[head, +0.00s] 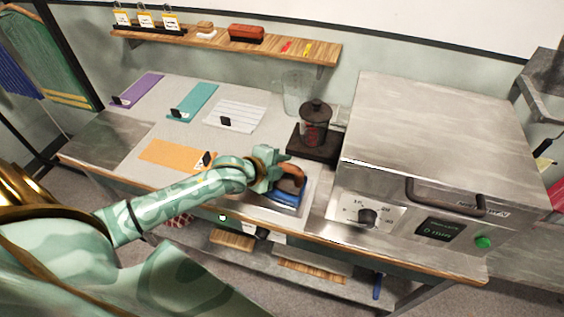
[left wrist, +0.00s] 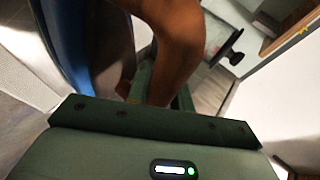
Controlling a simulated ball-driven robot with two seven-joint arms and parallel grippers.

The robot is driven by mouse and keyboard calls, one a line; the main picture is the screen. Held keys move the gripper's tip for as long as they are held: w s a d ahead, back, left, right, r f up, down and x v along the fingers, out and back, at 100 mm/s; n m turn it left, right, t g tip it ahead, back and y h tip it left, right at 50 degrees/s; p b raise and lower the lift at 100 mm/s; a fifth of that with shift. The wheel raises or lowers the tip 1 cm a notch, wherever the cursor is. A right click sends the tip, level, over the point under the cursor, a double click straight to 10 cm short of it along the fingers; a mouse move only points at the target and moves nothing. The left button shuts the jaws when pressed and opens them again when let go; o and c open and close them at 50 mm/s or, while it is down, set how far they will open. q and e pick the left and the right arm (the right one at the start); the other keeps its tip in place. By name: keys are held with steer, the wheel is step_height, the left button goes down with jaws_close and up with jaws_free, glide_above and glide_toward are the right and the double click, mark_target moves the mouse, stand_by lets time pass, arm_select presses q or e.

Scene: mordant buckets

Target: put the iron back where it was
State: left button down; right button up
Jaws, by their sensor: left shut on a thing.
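The iron (head: 287,196) has a blue body and a brown handle. It is at the front of the table, left of the large metal machine, over a light metal patch. My left gripper (head: 276,178) is shut on its brown handle. In the left wrist view the handle (left wrist: 178,40) runs between the fingers, with the blue body (left wrist: 62,45) beside it. Whether the iron's sole touches the surface cannot be told. My right gripper is not in view.
A metal machine (head: 430,130) with a dial and handle stands close on the right. A glass press (head: 315,120) on a dark base stands behind the iron. Purple (head: 140,88), teal (head: 195,100), white (head: 236,113) and orange (head: 175,154) strips lie on the table (head: 115,165). A shelf (head: 180,38) runs behind.

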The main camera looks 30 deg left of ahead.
arm_select(q)
steer(key=c, duration=1.2)
jaws_free()
steer(key=shift+f, duration=0.1)
steer(key=shift+c, duration=0.2)
steer(key=shift+s+r, duration=0.15)
steer(key=shift+r, duration=0.15)
steer(key=p+v, duration=0.2)
steer(key=v, duration=0.9)
steer(key=shift+s+a+r+p, duration=0.15)
steer(key=shift+s+p, duration=0.1)
steer(key=shift+p, duration=0.05)
